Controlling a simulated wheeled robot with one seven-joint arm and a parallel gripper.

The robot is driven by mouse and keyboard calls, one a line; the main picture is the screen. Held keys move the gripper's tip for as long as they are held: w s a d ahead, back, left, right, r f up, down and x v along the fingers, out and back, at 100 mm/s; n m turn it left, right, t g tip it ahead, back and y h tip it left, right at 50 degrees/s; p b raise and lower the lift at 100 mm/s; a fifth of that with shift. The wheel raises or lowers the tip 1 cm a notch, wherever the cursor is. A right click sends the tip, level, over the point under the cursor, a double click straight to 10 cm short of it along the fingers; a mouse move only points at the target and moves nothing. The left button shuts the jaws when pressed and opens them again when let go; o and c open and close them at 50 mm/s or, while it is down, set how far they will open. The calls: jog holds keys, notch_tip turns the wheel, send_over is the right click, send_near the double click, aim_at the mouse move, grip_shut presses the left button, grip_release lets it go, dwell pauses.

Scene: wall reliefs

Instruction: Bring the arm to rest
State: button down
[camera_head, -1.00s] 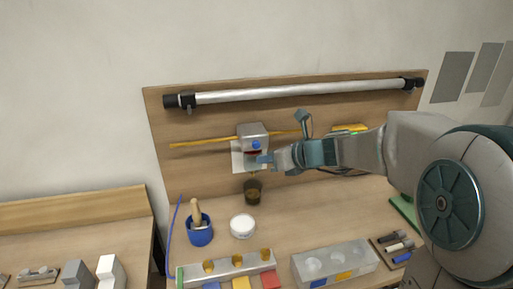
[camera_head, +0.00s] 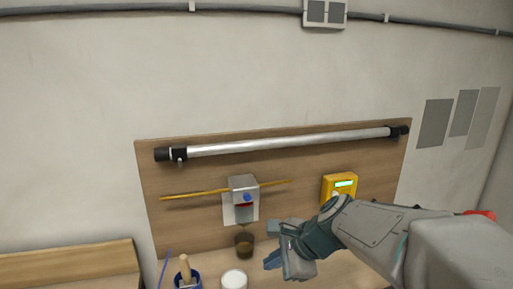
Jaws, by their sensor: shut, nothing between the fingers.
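My arm reaches in from the lower right. My gripper (camera_head: 272,263) is at its left end, low in the picture, in front of the wooden backboard and above the bench. It is shut and holds nothing. It is just right of a dark brown cup (camera_head: 244,244) and appears apart from it, though the depth gap is hard to judge. The lower part of my arm is cut off by the picture's edge.
A grey dispenser (camera_head: 243,197) with a blue button hangs on the backboard (camera_head: 290,166). A yellow device (camera_head: 340,186) is right of it, close above my arm. A blue pot (camera_head: 187,279) and white round container (camera_head: 234,279) stand lower left.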

jog(key=s+d+f+n+g+h, duration=0.1)
jog(key=s+d+f+n+h, duration=0.2)
jog(key=s+d+n+h, duration=0.3)
jog(key=s+d+n, duration=0.5)
jog(key=s+n, duration=0.2)
jog(key=n, duration=0.3)
jog(key=shift+d+f+h, duration=0.2)
jog(key=shift+d+h, duration=0.1)
